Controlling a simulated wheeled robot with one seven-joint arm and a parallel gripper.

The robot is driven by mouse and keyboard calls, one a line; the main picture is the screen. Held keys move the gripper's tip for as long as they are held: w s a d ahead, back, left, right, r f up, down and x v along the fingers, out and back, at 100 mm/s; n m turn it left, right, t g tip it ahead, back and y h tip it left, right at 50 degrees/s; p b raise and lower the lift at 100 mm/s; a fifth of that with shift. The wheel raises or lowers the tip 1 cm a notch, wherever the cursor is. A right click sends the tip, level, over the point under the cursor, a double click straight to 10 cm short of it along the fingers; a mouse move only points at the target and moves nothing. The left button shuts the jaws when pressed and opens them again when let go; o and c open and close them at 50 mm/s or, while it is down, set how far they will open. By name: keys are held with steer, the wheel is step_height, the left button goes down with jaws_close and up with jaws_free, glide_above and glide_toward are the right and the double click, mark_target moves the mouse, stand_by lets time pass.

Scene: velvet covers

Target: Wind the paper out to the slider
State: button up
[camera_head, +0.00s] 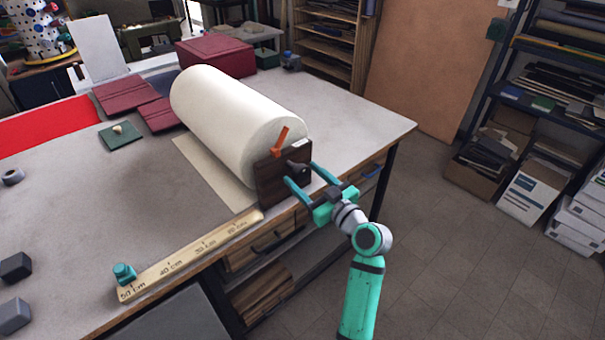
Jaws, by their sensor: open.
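A large roll of cream paper (228,112) lies on the table, its near end at a dark wooden end bracket (269,182). A flat strip of paper (205,165) comes out from under the roll onto the table. A dark knob (297,168) and an orange lever (281,140) sit at the bracket. My gripper (304,180) is open, with its two teal fingers on either side of the knob; I cannot tell whether they touch it. A wooden ruler (190,254) marked in cm runs along the table's front edge. The teal slider (124,273) sits near its 50 cm end.
The table (120,205) is bare between the paper strip and the slider. Dark blocks (15,267) lie at the left. Maroon covers (125,95), a green piece (121,136) and a maroon box (215,54) lie behind. Shelves and boxes (535,185) stand right.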

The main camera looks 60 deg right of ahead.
steer(key=shift+x, duration=0.85)
steer(key=c, duration=1.5)
